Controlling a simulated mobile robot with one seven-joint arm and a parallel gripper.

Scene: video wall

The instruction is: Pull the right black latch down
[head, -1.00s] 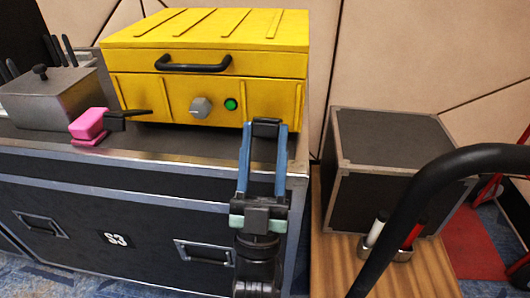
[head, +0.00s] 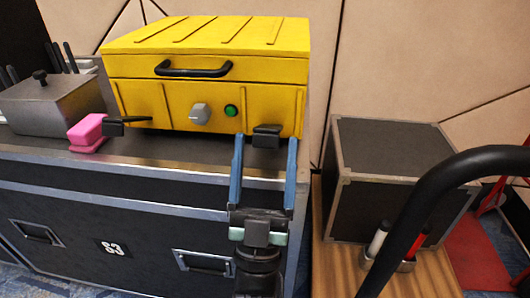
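The yellow case (head: 205,95) stands closed on the dark road case, with a black handle on its front. The right black latch (head: 266,135) is a small block at the lower right of its front. My gripper (head: 265,143) is in front of it with two blue fingers, open and empty. In the picture the latch lies between the fingertips; I cannot tell whether they touch it. A second black latch (head: 115,127) sticks out at the case's lower left.
A grey knob (head: 200,113) and green button (head: 231,110) are on the yellow case's front. A pink object (head: 88,133) and a metal box (head: 50,101) stand to the left. A dark crate (head: 385,180) and a black curved bar (head: 440,180) are at the right.

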